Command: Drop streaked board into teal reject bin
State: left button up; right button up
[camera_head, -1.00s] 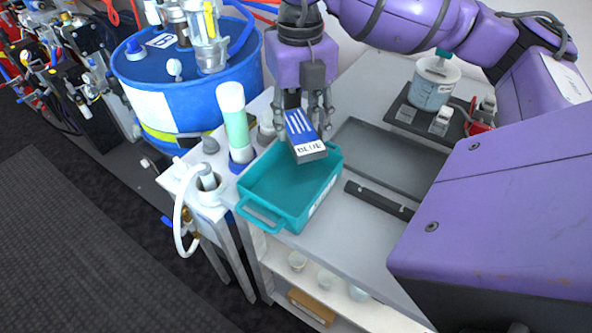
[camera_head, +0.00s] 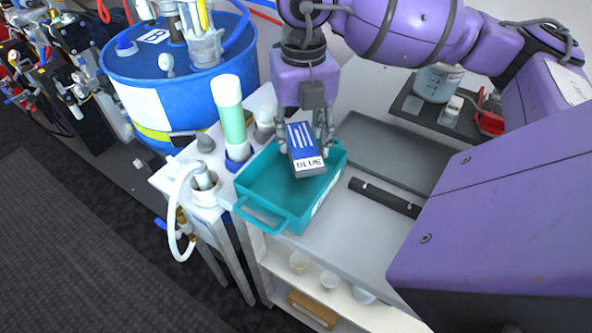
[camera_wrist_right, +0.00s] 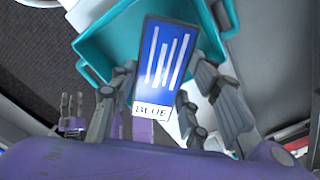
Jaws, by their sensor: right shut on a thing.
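The streaked board (camera_head: 303,146) is a small blue panel with white streaks and a label reading BLUE. My right gripper (camera_head: 305,140) is shut on it and holds it over the teal reject bin (camera_head: 265,211), toward the bin's back part. In the right wrist view the board (camera_wrist_right: 166,60) sits between the fingers of my right gripper (camera_wrist_right: 162,95), with the teal bin (camera_wrist_right: 95,45) behind it. The bin's visible floor is bare. Whether the board touches the bin cannot be told. My left gripper is not in the head view.
A blue drum (camera_head: 175,85) stands behind left. A tube with green liquid (camera_head: 233,125) stands close to the bin's left side. A grey tray (camera_head: 390,150) and a dark bar (camera_head: 385,198) lie to the right. A clear jar (camera_head: 437,83) stands at the back right.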

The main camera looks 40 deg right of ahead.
jog(key=o, duration=1.2)
notch_tip(320, 180, up, 12)
jog(key=shift+r, duration=0.1)
jog(key=shift+s, duration=0.1)
